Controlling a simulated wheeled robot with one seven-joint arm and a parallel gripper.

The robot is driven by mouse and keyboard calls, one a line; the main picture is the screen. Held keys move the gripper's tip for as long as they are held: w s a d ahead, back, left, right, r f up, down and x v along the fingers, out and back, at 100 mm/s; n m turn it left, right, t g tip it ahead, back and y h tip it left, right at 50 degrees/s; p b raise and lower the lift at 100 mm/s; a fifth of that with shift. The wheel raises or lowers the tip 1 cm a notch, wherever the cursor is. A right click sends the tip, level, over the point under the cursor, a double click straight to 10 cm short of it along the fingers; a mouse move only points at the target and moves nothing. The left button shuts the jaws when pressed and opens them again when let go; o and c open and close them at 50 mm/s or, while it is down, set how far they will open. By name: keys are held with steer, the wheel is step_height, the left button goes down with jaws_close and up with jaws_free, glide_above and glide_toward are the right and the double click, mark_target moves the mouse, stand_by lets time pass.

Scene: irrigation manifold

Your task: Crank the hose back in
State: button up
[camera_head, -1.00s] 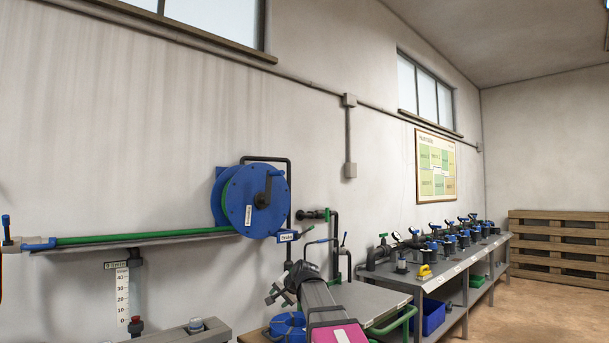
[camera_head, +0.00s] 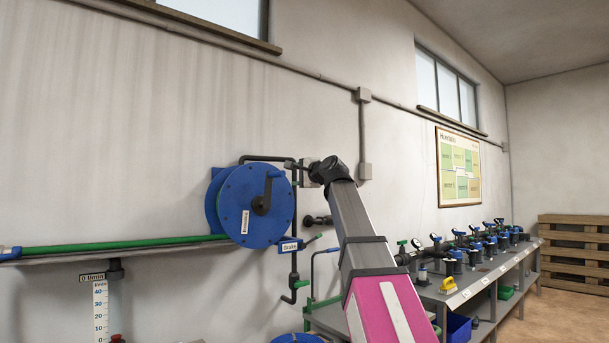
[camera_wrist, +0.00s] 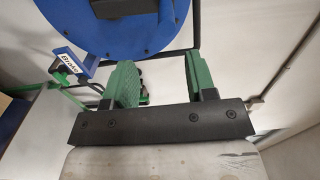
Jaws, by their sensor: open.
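The blue hose reel (camera_head: 255,208) hangs on the wall; its lower part also shows in the wrist view (camera_wrist: 140,38). The green hose (camera_head: 130,242) runs straight left from the reel along a ledge. A lever with a "Brake" label (camera_head: 289,247) is below right of the reel; the label also shows in the wrist view (camera_wrist: 62,62). My gripper (camera_wrist: 163,76) is open and empty, its green-padded fingers just below the reel's rim in the wrist view. The fingers are not clear in the head view.
A dark pipe frame (camera_head: 293,215) runs down right of the reel. A gauge scale (camera_head: 100,310) hangs below the hose. A bench with several valves (camera_head: 480,262) and a yellow item (camera_head: 447,284) stands at right.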

mark_target(278, 174)
steer(key=x, duration=0.8)
steer(key=r+x, duration=0.1)
steer(key=x, duration=0.3)
steer(key=shift+w+a+f, duration=0.1)
steer(key=shift+w, duration=0.15)
steer(key=c, duration=0.7)
